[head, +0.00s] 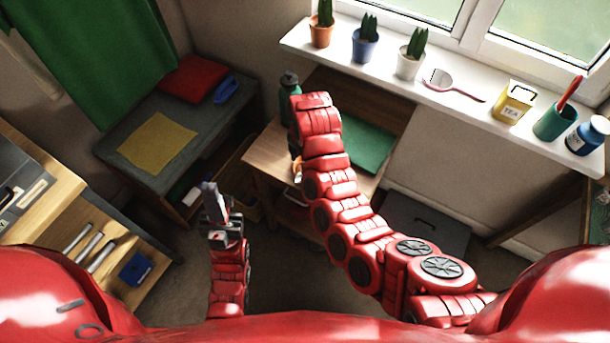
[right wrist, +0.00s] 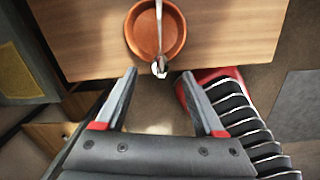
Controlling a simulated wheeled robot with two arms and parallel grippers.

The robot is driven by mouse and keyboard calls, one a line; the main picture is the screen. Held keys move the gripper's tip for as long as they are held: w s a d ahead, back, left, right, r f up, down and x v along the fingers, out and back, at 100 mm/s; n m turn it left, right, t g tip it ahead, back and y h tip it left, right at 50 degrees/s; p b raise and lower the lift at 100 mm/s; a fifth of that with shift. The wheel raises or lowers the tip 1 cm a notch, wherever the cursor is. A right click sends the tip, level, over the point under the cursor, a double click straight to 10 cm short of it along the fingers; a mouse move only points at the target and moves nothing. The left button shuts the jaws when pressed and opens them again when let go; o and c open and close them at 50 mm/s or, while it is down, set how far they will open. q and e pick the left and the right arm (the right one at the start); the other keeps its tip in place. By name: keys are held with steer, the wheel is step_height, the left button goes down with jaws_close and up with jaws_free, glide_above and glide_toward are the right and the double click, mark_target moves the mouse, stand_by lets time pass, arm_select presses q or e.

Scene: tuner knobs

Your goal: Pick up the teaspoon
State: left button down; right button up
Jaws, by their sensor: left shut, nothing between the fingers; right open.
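The teaspoon (right wrist: 159,32) is a thin silvery strip in the right wrist view. It lies across an orange-brown saucer (right wrist: 138,38), and its near end sticks out past the rim, at the edge of the wooden desk (right wrist: 80,40). My right gripper (right wrist: 159,73) is open, its fingertips just short of the desk edge, one on each side of the spoon's near end in the picture. Nothing is between its fingers. In the head view my right arm hides this gripper and most of the saucer. My left gripper (head: 210,188) is shut and empty, low and left of the desk.
A red rack with dark plates (right wrist: 228,108) stands below the desk edge, close to my right finger. Potted cacti (head: 366,42) line the sill. A grey bench (head: 190,110) stands left.

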mark_target(301, 173)
steer(key=shift+f, duration=0.2)
steer(key=shift+s+a+f, duration=0.1)
steer(key=shift+s+f, duration=0.05)
steer(key=shift+f, duration=0.25)
step_height(301, 173, down, 4)
steer(key=shift+s+a+f+p, duration=0.1)
steer(key=shift+s+a+p, duration=0.05)
steer(key=shift+p, duration=0.65)
steer(key=shift+f, duration=0.25)
jaws_close()
